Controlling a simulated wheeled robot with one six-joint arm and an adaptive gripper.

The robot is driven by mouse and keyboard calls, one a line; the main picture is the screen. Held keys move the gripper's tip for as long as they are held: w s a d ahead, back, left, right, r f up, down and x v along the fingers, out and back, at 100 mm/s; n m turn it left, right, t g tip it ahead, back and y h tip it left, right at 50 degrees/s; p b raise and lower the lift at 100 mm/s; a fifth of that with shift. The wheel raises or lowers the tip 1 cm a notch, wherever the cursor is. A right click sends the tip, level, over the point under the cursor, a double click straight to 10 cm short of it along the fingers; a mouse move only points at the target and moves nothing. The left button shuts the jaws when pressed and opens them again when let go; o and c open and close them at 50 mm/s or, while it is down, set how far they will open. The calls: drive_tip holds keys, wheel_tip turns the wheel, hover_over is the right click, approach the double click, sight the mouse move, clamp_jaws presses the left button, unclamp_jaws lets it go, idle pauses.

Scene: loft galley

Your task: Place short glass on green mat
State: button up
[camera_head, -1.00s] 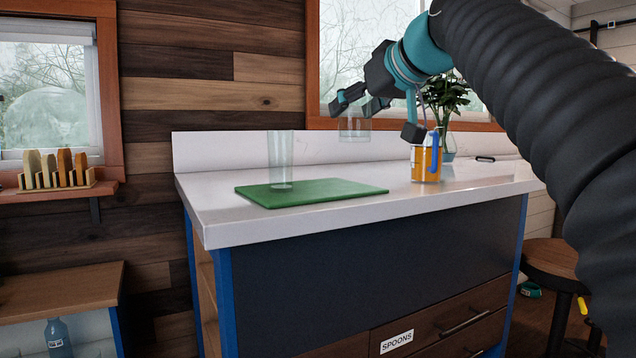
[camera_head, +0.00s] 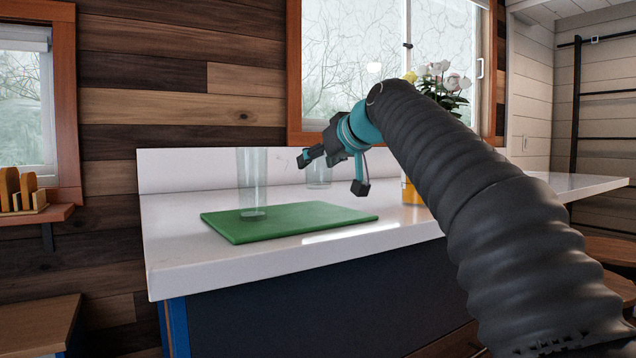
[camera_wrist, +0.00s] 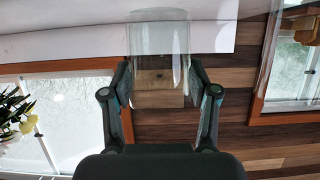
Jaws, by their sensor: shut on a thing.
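The short clear glass (camera_head: 319,176) is between the fingers of my gripper (camera_head: 332,174), behind the back edge of the green mat in the head view. In the wrist view the glass (camera_wrist: 160,50) sits between the two fingertips, which are shut on it. The green mat (camera_head: 310,219) lies flat on the white counter. I cannot tell exactly how high the glass is or whether it is over the mat. A tall clear glass (camera_head: 252,180) stands upright on the mat's left part.
The tall glass stands left of the held glass. An orange-filled container (camera_head: 410,192) is partly hidden behind my arm, with a flowering plant (camera_head: 443,85) farther back. The white counter (camera_head: 185,255) is bare in front of the mat, and a wall runs behind it.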

sight(318, 181)
drive_tip(key=shift+w+a+f, duration=0.2)
drive_tip(key=shift+w+f, duration=0.15)
drive_tip(key=shift+w, duration=0.15)
drive_tip(key=shift+f+b, duration=0.5)
drive_tip(key=shift+f, duration=1.45)
drive_tip(key=shift+f, duration=0.15)
drive_tip(key=o, duration=1.2)
drive_tip(key=shift+o, duration=0.2)
drive_tip(key=shift+r, duration=0.2)
drive_tip(key=b+v, duration=0.1)
drive_tip(key=v, duration=1.1)
drive_tip(key=shift+f, duration=0.1)
